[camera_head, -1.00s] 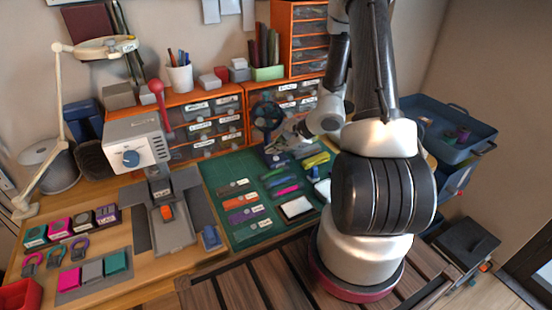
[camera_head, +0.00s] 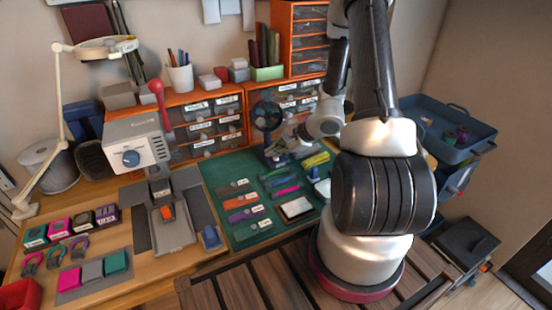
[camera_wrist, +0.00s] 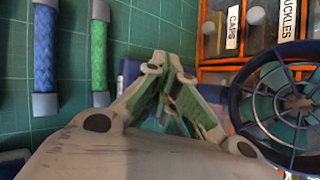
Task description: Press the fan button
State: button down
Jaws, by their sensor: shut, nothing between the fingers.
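The small dark blue fan (camera_head: 267,116) stands upright at the back of the green mat, its round cage in front of the drawers. In the wrist view its cage (camera_wrist: 243,82) fills the right side. A piece of its blue base (camera_wrist: 130,70) shows behind my gripper. My gripper (camera_wrist: 168,72) is shut and empty, over the base and to the left of the cage. In the head view my gripper (camera_head: 297,142) is just right of the fan. I cannot make out the button; my fingers may cover it. I cannot tell whether the fingertips touch the base.
Orange drawer units (camera_head: 215,127) stand behind the fan. Blue and green cord pieces (camera_wrist: 98,50) lie on the green mat (camera_wrist: 68,75), left of my gripper. A lever press (camera_head: 138,142) stands left of the mat. A blue tray (camera_head: 450,140) is at the right.

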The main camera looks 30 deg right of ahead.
aim_at(275, 161)
jog(key=shift+f, duration=0.2)
dwell(0.5)
jog(key=shift+r, duration=0.8)
jog(key=shift+r, duration=0.1)
notch_tip(275, 161, up, 5)
jog(key=shift+f, duration=0.1)
dwell(0.5)
